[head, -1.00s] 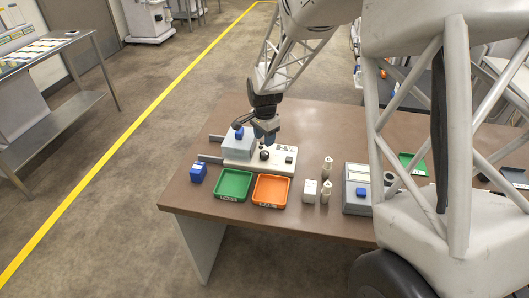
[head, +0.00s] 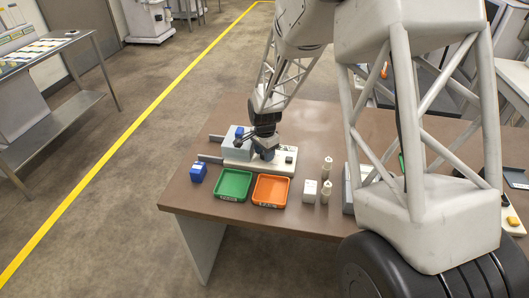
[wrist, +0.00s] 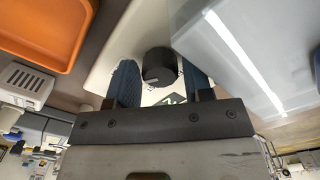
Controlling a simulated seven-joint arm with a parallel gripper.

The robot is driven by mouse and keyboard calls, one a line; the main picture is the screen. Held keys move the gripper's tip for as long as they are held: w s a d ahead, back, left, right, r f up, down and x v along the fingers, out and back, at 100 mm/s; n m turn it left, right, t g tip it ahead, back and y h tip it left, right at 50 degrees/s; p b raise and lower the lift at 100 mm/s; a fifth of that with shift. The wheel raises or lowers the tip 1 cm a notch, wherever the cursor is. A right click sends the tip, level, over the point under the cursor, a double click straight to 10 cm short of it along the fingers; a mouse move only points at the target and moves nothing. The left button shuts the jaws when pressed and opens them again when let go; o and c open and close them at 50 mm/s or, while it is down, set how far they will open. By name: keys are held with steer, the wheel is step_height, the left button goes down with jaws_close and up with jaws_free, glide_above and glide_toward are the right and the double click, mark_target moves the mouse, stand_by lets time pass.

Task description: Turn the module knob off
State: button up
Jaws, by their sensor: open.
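The module is a white panel (head: 243,162) with a grey box (head: 236,145) at its back left, standing on the brown table. In the wrist view, the black round knob (wrist: 158,66) stands up from the white panel (wrist: 122,40). My gripper (wrist: 160,72) has its two blue fingers apart, one on each side of the knob. I cannot tell if either finger touches it. In the head view, my gripper (head: 265,152) is low over the panel and hides the knob. A small dark part (head: 289,159) shows at the panel's right.
A green tray (head: 233,198) and an orange tray (head: 271,204) lie in front of the module. A blue box (head: 198,172) is at the left. A white box (head: 309,190) and two small bottles stand to the right. The table's front edge is just beyond the trays.

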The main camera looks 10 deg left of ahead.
steer(key=c, duration=0.6)
steer(key=shift+c, duration=0.2)
